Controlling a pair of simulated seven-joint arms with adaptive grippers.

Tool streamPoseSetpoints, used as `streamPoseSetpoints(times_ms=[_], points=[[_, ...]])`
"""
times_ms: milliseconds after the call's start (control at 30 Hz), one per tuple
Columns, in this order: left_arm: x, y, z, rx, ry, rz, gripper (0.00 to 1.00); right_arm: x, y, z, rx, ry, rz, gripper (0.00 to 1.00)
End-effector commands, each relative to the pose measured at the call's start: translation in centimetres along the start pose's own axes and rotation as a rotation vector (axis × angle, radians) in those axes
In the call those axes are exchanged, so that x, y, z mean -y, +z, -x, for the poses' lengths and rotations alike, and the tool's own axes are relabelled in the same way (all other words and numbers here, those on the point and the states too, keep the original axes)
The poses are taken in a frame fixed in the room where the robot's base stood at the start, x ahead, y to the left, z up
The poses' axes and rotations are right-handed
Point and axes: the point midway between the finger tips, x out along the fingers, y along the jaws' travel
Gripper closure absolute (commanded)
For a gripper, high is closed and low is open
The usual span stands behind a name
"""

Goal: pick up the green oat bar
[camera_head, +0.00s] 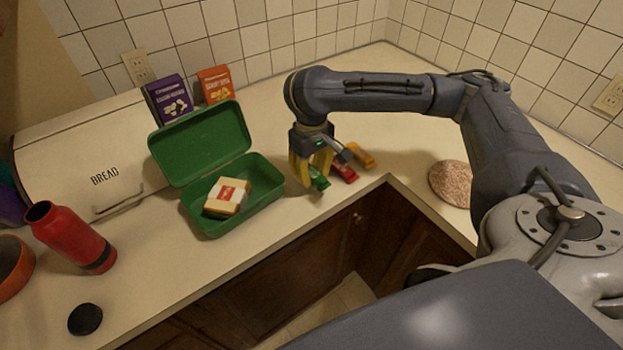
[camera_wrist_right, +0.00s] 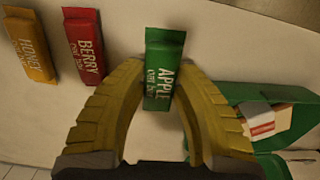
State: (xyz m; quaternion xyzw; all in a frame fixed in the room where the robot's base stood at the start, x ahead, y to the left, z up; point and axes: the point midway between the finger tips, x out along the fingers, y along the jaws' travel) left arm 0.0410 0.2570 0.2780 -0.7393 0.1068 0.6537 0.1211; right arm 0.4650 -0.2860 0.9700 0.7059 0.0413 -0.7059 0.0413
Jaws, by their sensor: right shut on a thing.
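The green oat bar (camera_wrist_right: 163,72), labelled "APPLE", is between the yellow fingers of my right gripper (camera_wrist_right: 160,85) in the right wrist view. The fingertips close on its two long sides. In the head view the right gripper (camera_head: 309,172) points down at the counter, and the green bar (camera_head: 319,179) shows at its fingertips, partly hidden by them. I cannot tell whether the bar is clear of the counter. My left gripper is not in view.
A red berry bar (camera_wrist_right: 84,45) and a yellow honey bar (camera_wrist_right: 30,44) lie beside the green one. An open green lunchbox (camera_head: 273,178) holds a wrapped sandwich (camera_head: 227,196). A bread box (camera_head: 75,150), red bottle (camera_head: 70,237), black lid (camera_head: 85,319) and speckled round mat (camera_head: 451,183) stand around.

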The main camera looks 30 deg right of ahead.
Motion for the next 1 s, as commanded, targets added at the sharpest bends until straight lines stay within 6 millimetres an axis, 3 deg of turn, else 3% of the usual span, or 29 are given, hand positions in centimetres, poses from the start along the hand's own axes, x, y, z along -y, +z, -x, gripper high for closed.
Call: streamPoseSetpoints(times_ms=[500, 800, 1000], points=[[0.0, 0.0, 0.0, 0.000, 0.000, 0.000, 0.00, 0.0, -0.1, 9.7, -0.005, 0.002, 0.001, 0.95], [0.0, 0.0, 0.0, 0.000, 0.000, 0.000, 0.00, 0.0, -0.1, 13.7, -0.004, 0.001, 0.000, 0.95], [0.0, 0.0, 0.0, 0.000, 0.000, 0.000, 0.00, 0.0, -0.1, 15.4, -0.001, 0.000, 0.000, 0.95]])
